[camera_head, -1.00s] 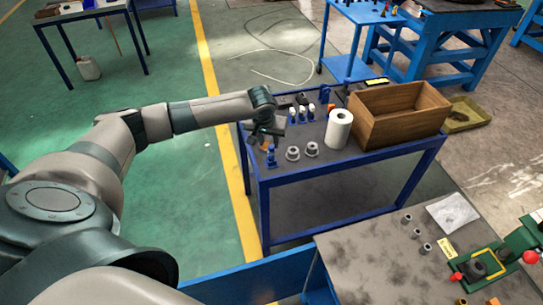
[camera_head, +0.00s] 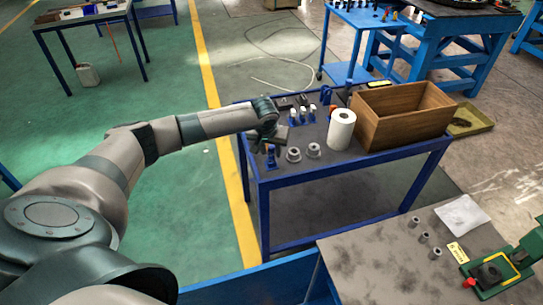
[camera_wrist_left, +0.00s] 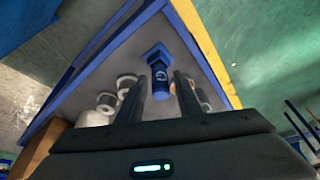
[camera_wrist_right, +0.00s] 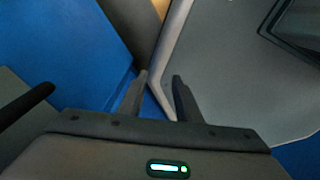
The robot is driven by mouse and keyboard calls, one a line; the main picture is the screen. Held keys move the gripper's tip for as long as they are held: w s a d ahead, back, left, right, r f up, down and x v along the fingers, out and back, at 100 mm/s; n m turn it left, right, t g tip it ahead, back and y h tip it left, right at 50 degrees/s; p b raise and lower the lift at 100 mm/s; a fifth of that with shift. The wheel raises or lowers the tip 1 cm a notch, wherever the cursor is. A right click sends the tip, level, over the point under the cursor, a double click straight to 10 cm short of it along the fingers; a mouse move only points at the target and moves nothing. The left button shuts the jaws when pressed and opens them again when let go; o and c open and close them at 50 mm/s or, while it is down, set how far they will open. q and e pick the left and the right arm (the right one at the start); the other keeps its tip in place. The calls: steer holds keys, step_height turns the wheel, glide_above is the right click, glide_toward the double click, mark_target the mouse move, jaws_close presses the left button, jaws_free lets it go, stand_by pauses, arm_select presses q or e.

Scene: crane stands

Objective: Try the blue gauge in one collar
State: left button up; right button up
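The blue gauge (camera_head: 271,160) stands near the left end of the blue-framed table, and its upper part is partly covered by my left gripper in the head view. In the left wrist view the gauge (camera_wrist_left: 159,74) shows between and just beyond the fingertips of my left gripper (camera_wrist_left: 160,80), which is open. I cannot tell whether a finger touches it. Two grey ring-shaped collars (camera_head: 293,155) (camera_head: 313,150) stand just right of the gauge. My right gripper (camera_wrist_right: 159,78) is open and empty in its wrist view, and is outside the head view.
A white paper roll (camera_head: 341,130) and a wooden box (camera_head: 403,115) stand right of the collars. Small blue-and-white bottles (camera_head: 303,115) stand behind. A nearer table (camera_head: 365,265) holds several small grey cylinders (camera_head: 424,238), a white cloth (camera_head: 461,216) and a green device (camera_head: 497,272).

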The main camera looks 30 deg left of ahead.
arm_select(q)
jaws_close()
steer(key=shift+r, duration=0.1)
steer(key=shift+r+p, duration=2.6)
steer(key=shift+p, duration=0.35)
